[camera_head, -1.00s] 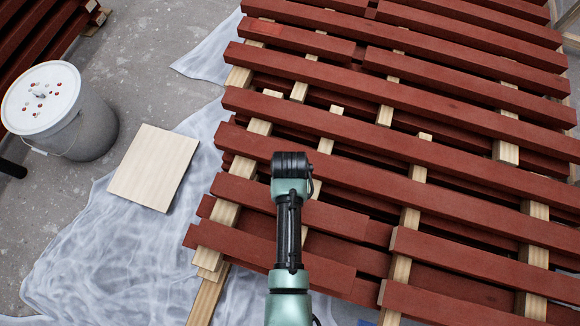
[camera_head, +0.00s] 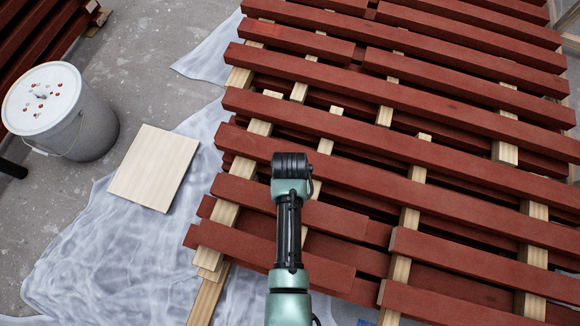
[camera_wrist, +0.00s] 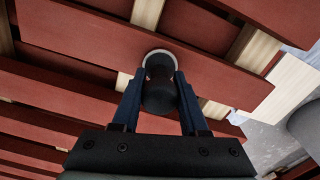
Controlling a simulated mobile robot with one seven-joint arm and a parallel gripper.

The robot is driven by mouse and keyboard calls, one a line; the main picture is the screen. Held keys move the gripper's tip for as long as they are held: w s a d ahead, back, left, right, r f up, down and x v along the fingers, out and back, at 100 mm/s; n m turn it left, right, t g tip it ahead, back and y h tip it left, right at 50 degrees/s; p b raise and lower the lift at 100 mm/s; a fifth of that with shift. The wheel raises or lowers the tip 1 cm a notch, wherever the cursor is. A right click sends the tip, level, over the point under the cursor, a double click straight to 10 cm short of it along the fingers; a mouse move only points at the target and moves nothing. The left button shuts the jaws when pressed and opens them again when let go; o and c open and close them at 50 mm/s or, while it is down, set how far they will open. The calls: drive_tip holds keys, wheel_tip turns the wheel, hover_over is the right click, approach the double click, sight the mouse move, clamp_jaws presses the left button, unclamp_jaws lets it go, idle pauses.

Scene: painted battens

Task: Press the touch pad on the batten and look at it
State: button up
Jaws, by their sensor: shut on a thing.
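My gripper (camera_wrist: 159,78) is shut on the touch pad (camera_wrist: 160,95), a dark rounded knob with a pale rim at its far end. In the wrist view, the pale rim lies against or just over the face of a red-brown batten (camera_wrist: 85,38); I cannot tell whether it touches. In the head view, my arm hides the gripper and the pad. The painted battens (camera_head: 400,98) lie in rows across bare wooden bearers (camera_head: 399,270). No mark shows on the batten around the pad; the spot beneath it is hidden.
A white-lidded bucket (camera_head: 42,98) with red spots on its lid stands at the left. A pale square board (camera_head: 154,168) lies on a crumpled translucent sheet (camera_head: 110,240) beside the battens. More red battens (camera_head: 45,35) are at the top left. Bare grey floor shows between.

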drive_tip(key=shift+r+p, duration=3.55)
drive_tip(key=shift+p, duration=0.45)
drive_tip(key=shift+f, duration=0.1)
drive_tip(key=w+r, duration=0.5)
drive_tip(key=r, duration=0.5)
drive_tip(key=w+r, duration=0.5)
drive_tip(key=r, duration=0.4)
drive_tip(key=s+r+p, duration=0.4)
drive_tip(key=r+p, duration=1)
drive_tip(key=p, duration=0.2)
drive_tip(key=s+r+p, duration=0.4)
drive_tip(key=r+p, duration=1)
drive_tip(key=p, duration=0.2)
drive_tip(key=shift+s+r+n, duration=0.2)
drive_tip(key=shift+r+n, duration=0.1)
drive_tip(key=shift+r, duration=0.1)
